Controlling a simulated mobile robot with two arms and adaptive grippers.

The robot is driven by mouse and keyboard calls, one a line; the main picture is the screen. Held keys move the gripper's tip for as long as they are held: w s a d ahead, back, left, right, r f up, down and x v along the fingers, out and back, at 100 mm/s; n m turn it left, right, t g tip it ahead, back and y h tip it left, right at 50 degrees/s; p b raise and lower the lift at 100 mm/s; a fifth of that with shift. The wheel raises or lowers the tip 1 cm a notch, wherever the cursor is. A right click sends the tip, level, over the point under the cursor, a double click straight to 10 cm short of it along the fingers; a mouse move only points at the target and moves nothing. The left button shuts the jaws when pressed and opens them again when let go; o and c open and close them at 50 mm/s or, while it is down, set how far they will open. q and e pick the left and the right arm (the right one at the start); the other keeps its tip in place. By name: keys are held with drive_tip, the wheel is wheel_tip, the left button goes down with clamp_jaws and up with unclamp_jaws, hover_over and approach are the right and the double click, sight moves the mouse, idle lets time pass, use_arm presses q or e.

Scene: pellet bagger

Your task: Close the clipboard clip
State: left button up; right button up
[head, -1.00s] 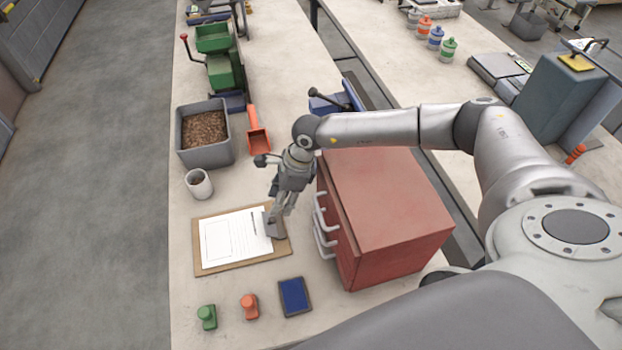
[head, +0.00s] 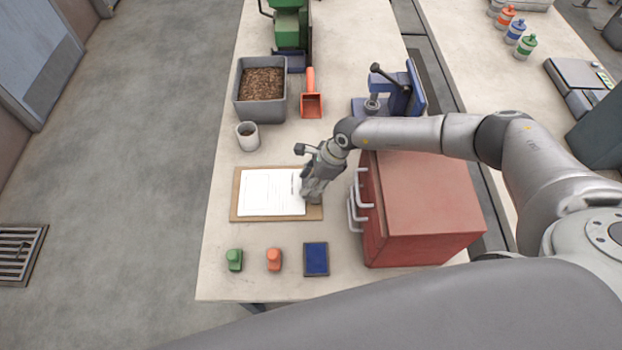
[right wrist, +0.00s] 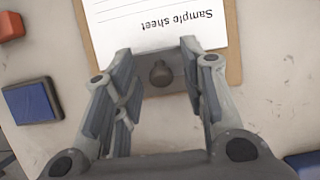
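The clipboard (head: 236,205) lies on the bench with a white sheet (head: 268,192) on it; the sheet reads "Sample sheet" (right wrist: 165,30) in the right wrist view. My right gripper (head: 308,197) points down at the clipboard's right end and hides most of the clip in the head view. In the right wrist view my right gripper (right wrist: 155,48) is open, one finger on each side of the grey clip (right wrist: 160,74) with its round knob. I cannot tell whether the fingers touch the clip or whether the clip is raised. My left gripper is not in view.
A red drawer cabinet (head: 425,200) with pale handles stands close to the right of the gripper. A green stamp (head: 234,260), an orange stamp (head: 274,259) and a blue pad (head: 316,259) lie in front. A cup (head: 248,136), pellet bin (head: 262,85) and orange scoop (head: 311,100) are behind.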

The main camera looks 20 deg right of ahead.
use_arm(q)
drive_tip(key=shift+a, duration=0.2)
use_arm(e)
drive_tip(key=shift+c, duration=0.8)
clamp_jaws()
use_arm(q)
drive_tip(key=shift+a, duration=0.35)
